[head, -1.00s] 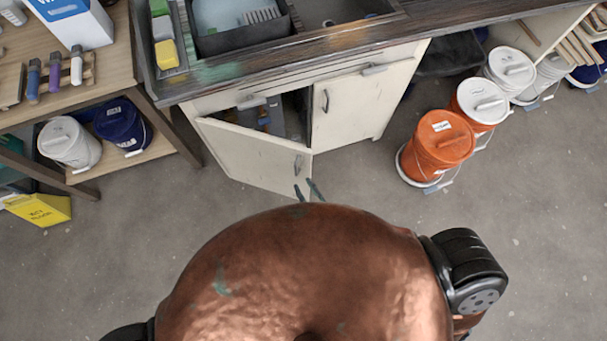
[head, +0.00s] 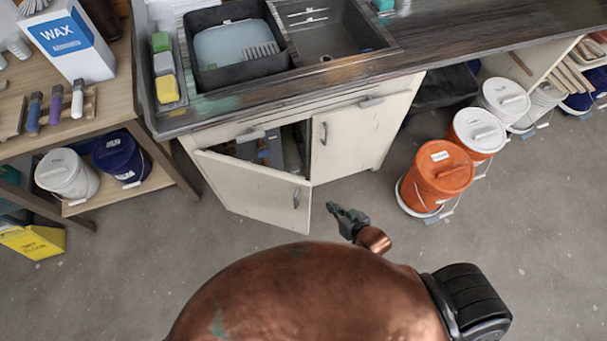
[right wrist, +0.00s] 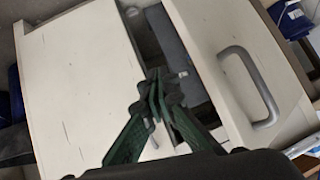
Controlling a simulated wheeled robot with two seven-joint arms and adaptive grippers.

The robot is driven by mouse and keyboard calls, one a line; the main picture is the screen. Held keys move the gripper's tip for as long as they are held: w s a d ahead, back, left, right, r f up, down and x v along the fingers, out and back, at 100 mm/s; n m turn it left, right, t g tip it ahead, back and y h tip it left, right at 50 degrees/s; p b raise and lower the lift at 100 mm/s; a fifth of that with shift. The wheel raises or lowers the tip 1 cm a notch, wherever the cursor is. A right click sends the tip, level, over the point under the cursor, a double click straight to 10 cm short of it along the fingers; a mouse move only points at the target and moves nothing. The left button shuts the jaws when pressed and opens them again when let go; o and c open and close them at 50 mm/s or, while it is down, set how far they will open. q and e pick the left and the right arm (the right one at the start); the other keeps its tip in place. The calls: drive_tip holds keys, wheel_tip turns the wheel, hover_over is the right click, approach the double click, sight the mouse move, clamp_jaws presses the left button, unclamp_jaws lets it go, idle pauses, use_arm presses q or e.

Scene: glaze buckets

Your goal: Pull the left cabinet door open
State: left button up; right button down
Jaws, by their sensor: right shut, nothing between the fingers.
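The cream left cabinet door (head: 250,188) under the sink stands partly open, its handle side swung out from the cabinet. Its grey handle (head: 297,198) is near the free edge. The right cabinet door (head: 350,140) is closed. My right gripper (head: 335,210) is shut and empty, just right of the left door's free edge and apart from it in the head view. In the right wrist view, the shut dark green fingers (right wrist: 158,88) lie in front of the gap between the left door (right wrist: 75,80) and the right door's handle (right wrist: 250,85). My left gripper is out of view.
Orange buckets (head: 437,175) and white ones stand on the floor at right. A wooden shelf unit (head: 160,165) with a white bucket (head: 68,172) is at left. The grey floor (head: 150,260) before the cabinet is clear. The counter edge (head: 300,98) overhangs the doors.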

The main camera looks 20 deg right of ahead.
drive_tip(key=w+a+r+m+t+y+b, duration=0.1)
drive_tip(key=w+a+y+b, duration=0.15)
drive_tip(key=w, duration=0.25)
drive_tip(key=w+a+r+m+t+y+b, duration=0.1)
drive_tip(key=w+m+y, duration=0.1)
drive_tip(key=w+y, duration=0.3)
drive_tip(key=w+d+r+m+g+y+b, duration=0.1)
drive_tip(key=d+r+g+y+b, duration=0.2)
drive_tip(key=d+r+g+y, duration=0.35)
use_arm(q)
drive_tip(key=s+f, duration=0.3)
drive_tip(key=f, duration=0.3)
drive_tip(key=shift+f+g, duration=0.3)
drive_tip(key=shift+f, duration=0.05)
use_arm(e)
drive_tip(key=a, duration=1)
drive_tip(key=shift+w+a+r+m+t, duration=0.25)
drive_tip(key=shift+a+r+m+t, duration=0.05)
drive_tip(key=shift+r+t, duration=0.05)
